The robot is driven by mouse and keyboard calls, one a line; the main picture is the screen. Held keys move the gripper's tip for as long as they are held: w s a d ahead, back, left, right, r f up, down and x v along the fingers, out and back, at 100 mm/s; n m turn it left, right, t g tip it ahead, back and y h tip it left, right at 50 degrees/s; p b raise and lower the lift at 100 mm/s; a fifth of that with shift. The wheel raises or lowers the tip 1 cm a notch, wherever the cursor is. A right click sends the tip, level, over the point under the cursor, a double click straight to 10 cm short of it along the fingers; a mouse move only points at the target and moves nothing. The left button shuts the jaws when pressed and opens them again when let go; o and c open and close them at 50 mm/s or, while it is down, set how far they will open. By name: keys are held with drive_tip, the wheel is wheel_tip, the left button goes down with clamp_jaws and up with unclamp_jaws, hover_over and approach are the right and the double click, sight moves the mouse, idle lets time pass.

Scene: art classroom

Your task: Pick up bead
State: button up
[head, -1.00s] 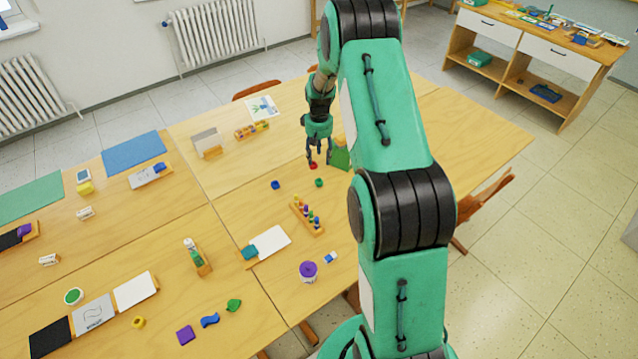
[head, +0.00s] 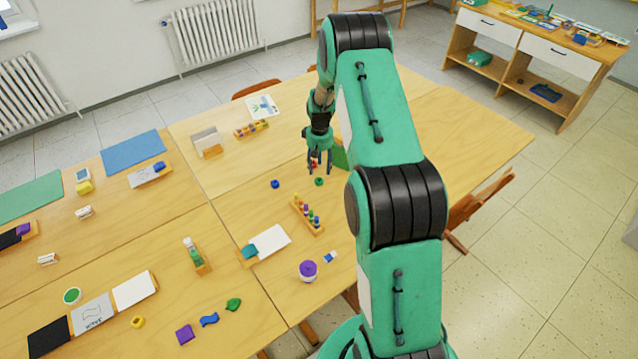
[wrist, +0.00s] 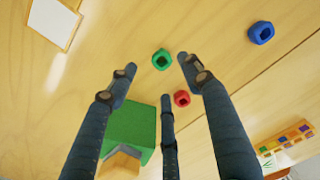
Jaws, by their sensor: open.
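Three loose beads lie on the wooden table: a red bead (head: 314,164), a green bead (head: 319,181) and a blue bead (head: 275,184). My gripper (head: 320,167) points down over the table near the red and green ones, its fingers partly covering the red bead. In the wrist view my gripper (wrist: 160,75) is open and empty, with three dark fingers spread. There the green bead (wrist: 162,59) shows between the two upper fingertips, the red bead (wrist: 181,98) just right of the lower fingertip, and the blue bead (wrist: 261,32) apart at the upper right.
A green block (wrist: 130,125) stands close beside my fingers; in the head view the block (head: 341,155) is partly behind my arm. A peg rack with coloured pieces (head: 307,215) stands nearer. Another rack (head: 252,129) is farther back. Bare table lies around the blue bead.

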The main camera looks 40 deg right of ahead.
sight(320, 178)
drive_tip(key=shift+f, duration=1.35)
drive_tip(key=shift+f+b, duration=0.5)
drive_tip(key=shift+f, duration=2.1)
drive_tip(key=shift+c, duration=0.5)
drive_tip(key=c, duration=0.6)
